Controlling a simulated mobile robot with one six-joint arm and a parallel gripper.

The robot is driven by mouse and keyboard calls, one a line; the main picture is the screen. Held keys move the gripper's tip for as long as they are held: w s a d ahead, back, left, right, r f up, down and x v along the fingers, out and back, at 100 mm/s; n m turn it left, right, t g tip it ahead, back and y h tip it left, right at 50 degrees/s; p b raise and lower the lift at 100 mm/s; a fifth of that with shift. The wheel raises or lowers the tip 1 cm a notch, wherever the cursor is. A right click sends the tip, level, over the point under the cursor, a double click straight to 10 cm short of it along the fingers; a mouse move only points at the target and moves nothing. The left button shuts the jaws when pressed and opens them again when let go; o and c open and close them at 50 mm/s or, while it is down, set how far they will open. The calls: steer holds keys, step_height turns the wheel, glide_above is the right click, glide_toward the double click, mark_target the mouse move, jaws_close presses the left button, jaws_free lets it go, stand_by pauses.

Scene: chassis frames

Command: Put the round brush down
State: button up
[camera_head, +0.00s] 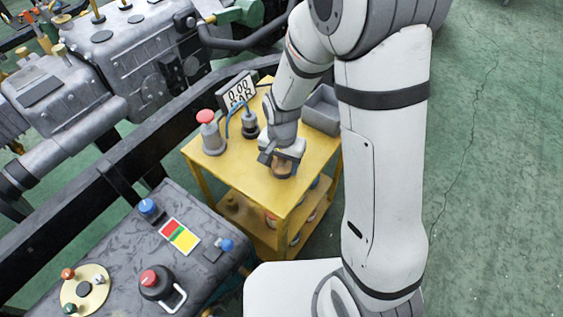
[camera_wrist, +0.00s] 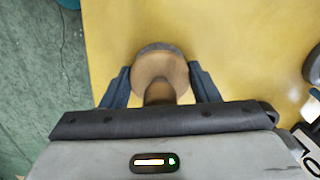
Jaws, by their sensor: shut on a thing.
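The round brush (camera_wrist: 160,66) has a tan, round wooden body with a darker rim at its far side. In the wrist view it is between the two dark fingers of my gripper (camera_wrist: 160,88), which is shut on it. In the head view my gripper (camera_head: 281,158) points down over the top of the yellow cart (camera_head: 318,152), and the brush (camera_head: 283,171) shows just under it, near the cart's front corner. I cannot tell whether the brush touches the cart top. Its underside is hidden.
On the cart, a grey cylinder with a red knob (camera_head: 208,133), a gauge display (camera_head: 239,91) and a grey bin (camera_head: 322,110) stand around my gripper. A dark panel with buttons (camera_head: 130,240) is at lower left. Green floor (camera_head: 490,180) is open at right.

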steer(key=o, duration=1)
steer(key=shift+o, duration=0.2)
step_height(320, 180, up, 12)
steer(key=shift+r+p, duration=0.1)
steer(key=shift+p, duration=0.9)
steer(key=s+d+r+n+t, duration=0.2)
steer(key=s+d+r+n, duration=0.3)
steer(key=s+d+r, duration=0.4)
steer(key=s+d, duration=0.2)
steer(key=d, duration=0.1)
steer(key=shift+s+d, duration=0.15)
steer(key=shift+s, duration=0.25)
